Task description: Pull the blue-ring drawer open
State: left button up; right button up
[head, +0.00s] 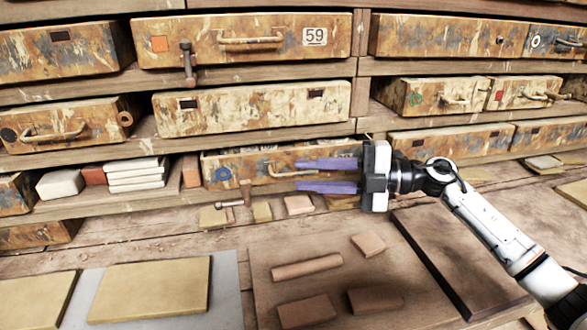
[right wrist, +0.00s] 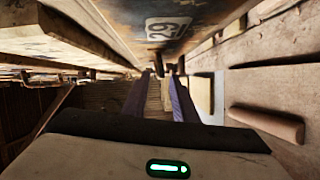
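The drawer with a round blue mark, seemingly the blue-ring drawer (head: 240,170), is in the low middle row of the head view. The mark (head: 222,174) is small and I cannot make out its shape well. Its bar handle (head: 276,173) is partly hidden by my right gripper. My right gripper (head: 297,175) comes in from the right with its two purple fingers apart, one above the other, across the drawer front near the handle. In the right wrist view the fingers (right wrist: 160,95) also stand apart, with nothing clearly held between them. My left gripper is not in view.
The drawer numbered 59 (head: 250,40) and other worn drawers stick out above. A hammer (head: 236,197) and small tiles lie before the low drawer. A clay roll (head: 306,267), blocks and yellow slabs (head: 150,289) lie on the bench. A dark board (head: 465,262) lies under my right arm.

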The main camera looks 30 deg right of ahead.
aim_at(294, 174)
jog(key=shift+x, duration=1.75)
grip_shut()
